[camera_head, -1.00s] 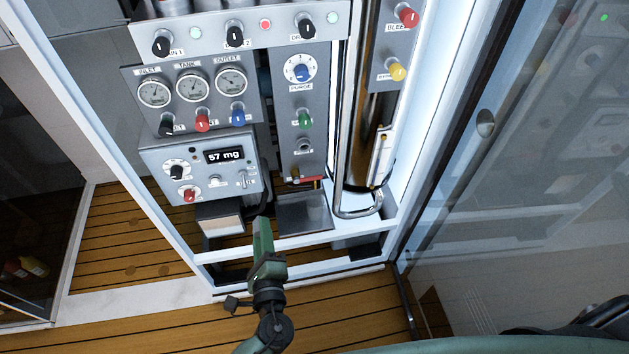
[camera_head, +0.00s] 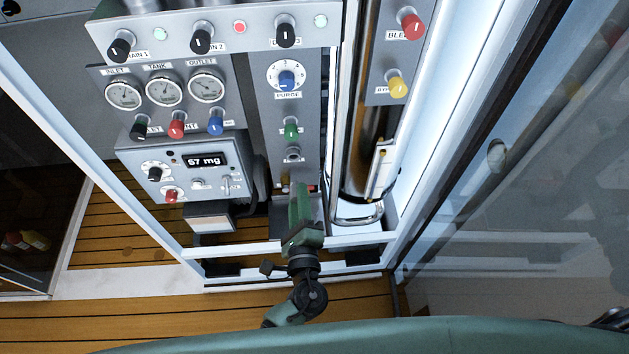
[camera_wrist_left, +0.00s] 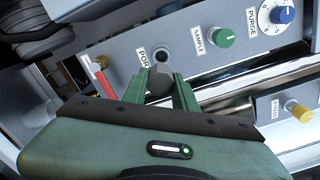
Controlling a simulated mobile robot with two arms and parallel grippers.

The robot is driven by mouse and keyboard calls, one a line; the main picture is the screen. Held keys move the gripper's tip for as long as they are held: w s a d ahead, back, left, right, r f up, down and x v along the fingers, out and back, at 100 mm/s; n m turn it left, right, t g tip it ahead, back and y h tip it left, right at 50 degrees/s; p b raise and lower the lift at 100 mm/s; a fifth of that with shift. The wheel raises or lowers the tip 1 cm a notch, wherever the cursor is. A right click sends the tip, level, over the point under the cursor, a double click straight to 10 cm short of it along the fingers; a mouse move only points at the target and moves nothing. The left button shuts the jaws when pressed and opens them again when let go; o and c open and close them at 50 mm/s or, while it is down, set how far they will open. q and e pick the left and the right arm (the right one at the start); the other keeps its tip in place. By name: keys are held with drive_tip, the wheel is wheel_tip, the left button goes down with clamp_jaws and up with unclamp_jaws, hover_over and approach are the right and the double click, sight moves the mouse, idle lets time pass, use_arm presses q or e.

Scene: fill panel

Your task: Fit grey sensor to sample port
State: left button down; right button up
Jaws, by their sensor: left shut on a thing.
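My left gripper (camera_head: 299,188) reaches up in front of the narrow grey panel strip, just below the sample port (camera_head: 293,153). In the left wrist view its two green fingers (camera_wrist_left: 160,80) are shut on a small dark grey piece, the grey sensor (camera_wrist_left: 158,86). The port (camera_wrist_left: 162,56) shows there as a round metal fitting beside a partly covered "POR" label, just beyond the fingertips. The sensor appears close to the port, but I cannot tell whether they touch. In the head view the sensor is hidden by the gripper. My right gripper is not in view.
A green SAMPLE knob (camera_head: 291,131) and a blue PURGE dial (camera_head: 287,79) sit above the port. A red lever (camera_wrist_left: 104,82) is beside it. A meter box reading 57 mg (camera_head: 205,160) is left, a shiny cylinder (camera_head: 362,150) right. A white frame surrounds the panel.

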use_arm(q)
drive_tip(key=shift+w+d, duration=0.25)
drive_tip(key=shift+s+a+r, duration=0.1)
drive_tip(key=shift+s+a, duration=0.1)
drive_tip(key=shift+a, duration=0.15)
drive_tip(key=shift+w+b, duration=0.5)
drive_tip(key=shift+w, duration=0.6)
drive_tip(key=shift+w+b, duration=0.5)
drive_tip(key=shift+w, duration=1.15)
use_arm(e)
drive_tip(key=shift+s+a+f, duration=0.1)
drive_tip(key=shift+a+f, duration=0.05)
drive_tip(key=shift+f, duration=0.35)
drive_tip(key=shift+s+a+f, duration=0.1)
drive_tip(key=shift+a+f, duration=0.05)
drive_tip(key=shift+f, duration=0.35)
use_arm(q)
drive_tip(key=shift+b, duration=0.55)
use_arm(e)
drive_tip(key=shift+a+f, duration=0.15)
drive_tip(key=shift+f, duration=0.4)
use_arm(q)
drive_tip(key=shift+w+b, duration=0.5)
drive_tip(key=shift+w, duration=0.9)
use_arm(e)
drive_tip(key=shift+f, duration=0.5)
